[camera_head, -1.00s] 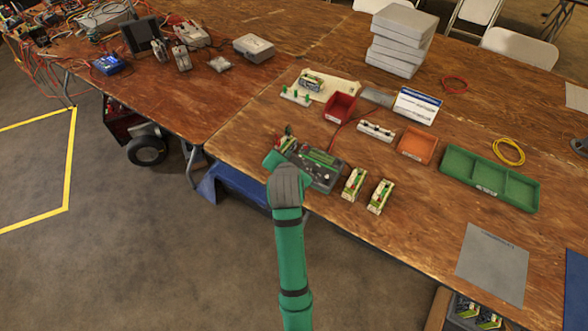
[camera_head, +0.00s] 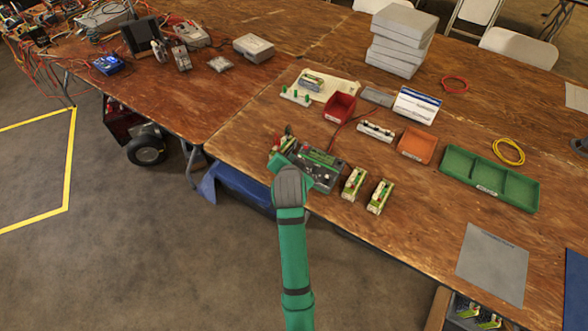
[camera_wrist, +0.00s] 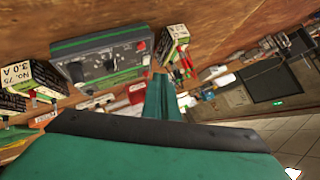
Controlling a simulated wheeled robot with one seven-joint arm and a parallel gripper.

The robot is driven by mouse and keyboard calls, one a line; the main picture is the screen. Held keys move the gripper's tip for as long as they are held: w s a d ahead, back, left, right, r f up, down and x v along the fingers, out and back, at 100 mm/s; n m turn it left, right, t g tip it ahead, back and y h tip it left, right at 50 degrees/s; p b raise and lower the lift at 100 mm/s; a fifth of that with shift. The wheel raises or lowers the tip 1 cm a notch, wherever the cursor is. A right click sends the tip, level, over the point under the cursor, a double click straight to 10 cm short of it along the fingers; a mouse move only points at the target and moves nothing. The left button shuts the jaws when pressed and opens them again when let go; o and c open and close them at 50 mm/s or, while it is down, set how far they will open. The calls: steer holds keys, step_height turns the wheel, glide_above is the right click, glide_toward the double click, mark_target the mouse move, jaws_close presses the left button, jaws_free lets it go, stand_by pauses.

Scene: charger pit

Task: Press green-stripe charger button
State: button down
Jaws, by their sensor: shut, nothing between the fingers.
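The charger (camera_head: 326,174) is a dark grey box with a green stripe, near the front edge of the wooden table. In the wrist view the charger (camera_wrist: 103,60) shows tilted at upper left, with green stripes, dark knobs and a red button (camera_wrist: 141,46) near its right end. My gripper (camera_wrist: 161,82) is shut and empty, its green fingers pointing up the picture just right of the charger. Contact with it cannot be made out. In the head view my gripper (camera_head: 276,161) is at the charger's left end, partly hidden by my wrist.
Two small yellow-white boxes (camera_head: 354,183) (camera_head: 379,196) stand right of the charger. Another small box (camera_wrist: 173,43) is close to the fingers. A white block (camera_head: 375,131), an orange tray (camera_head: 415,146), a red bin (camera_head: 339,107) and a green tray (camera_head: 490,192) lie behind and right.

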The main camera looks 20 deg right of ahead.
steer(key=shift+w+d+f, duration=0.15)
steer(key=shift+f, duration=0.95)
steer(key=shift+w+d+f, duration=0.1)
steer(key=shift+d+f, duration=0.05)
steer(key=shift+f, duration=0.9)
steer(key=shift+f, duration=0.1)
stand_by(0.3)
steer(key=shift+w+f, duration=0.1)
steer(key=shift+f, duration=0.2)
steer(key=shift+d+f, duration=0.1)
steer(key=shift+f, duration=0.3)
stand_by(0.9)
steer(key=shift+r, duration=0.8)
steer(key=r, duration=0.3)
steer(key=a+r, duration=0.1)
steer(key=r, duration=0.1)
steer(key=shift+s, duration=0.35)
